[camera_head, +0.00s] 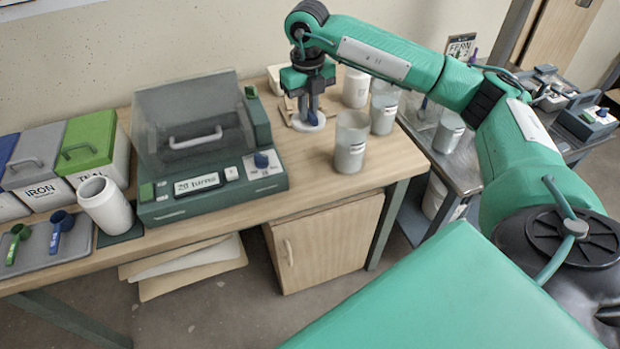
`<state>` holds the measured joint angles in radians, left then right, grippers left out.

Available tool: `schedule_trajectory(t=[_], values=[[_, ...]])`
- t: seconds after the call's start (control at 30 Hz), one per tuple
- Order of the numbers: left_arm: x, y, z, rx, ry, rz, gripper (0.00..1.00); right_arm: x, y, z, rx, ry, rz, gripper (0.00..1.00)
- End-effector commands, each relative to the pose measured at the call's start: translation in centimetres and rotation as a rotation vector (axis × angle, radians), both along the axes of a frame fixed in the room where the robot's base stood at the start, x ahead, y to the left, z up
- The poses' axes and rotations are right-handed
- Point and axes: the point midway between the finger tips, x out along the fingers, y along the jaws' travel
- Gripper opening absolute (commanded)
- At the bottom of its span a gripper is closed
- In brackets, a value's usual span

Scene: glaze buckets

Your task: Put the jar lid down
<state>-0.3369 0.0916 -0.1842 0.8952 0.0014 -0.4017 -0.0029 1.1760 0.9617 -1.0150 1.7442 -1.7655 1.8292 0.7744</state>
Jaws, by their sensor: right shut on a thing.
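The jar lid (300,126) is a pale, flat disc near the back of the wooden table (395,162). My right gripper (310,112) points straight down and is shut on the lid from above. The lid is low, at the edge of a light wooden board (286,109). I cannot tell whether it touches the surface below. The fingers hide the lid's middle. My left gripper is out of view.
A green machine (213,198) with a clear hood stands left. The table front near the lid is clear.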

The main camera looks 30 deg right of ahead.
Motion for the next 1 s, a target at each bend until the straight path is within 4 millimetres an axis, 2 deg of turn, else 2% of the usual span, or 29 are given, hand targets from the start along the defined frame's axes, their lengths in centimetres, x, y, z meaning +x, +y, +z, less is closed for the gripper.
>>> schedule_trajectory(t=[0.17, 0.27, 0.6, 0.7, 0.8, 1.0], values=[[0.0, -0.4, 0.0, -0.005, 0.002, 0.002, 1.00, 0.3, -0.7, 0.2, 0.006, 0.000, -0.141, 0.00], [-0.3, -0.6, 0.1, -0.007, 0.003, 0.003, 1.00, 0.4, -0.8, -0.7, 0.007, 0.001, -0.163, 0.00], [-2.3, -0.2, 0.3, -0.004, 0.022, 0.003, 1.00, 0.3, -0.8, -9.5, 0.005, 0.005, -0.163, 0.00], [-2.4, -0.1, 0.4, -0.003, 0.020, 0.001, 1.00, 0.3, -0.7, -11.9, 0.006, 0.003, -0.162, 0.00], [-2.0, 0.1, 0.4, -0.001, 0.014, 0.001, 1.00, 0.3, -0.7, -13.8, 0.007, 0.003, -0.161, 0.00], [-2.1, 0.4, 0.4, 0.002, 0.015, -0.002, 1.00, 0.4, -0.7, -15.5, 0.007, -0.001, -0.161, 0.00]])
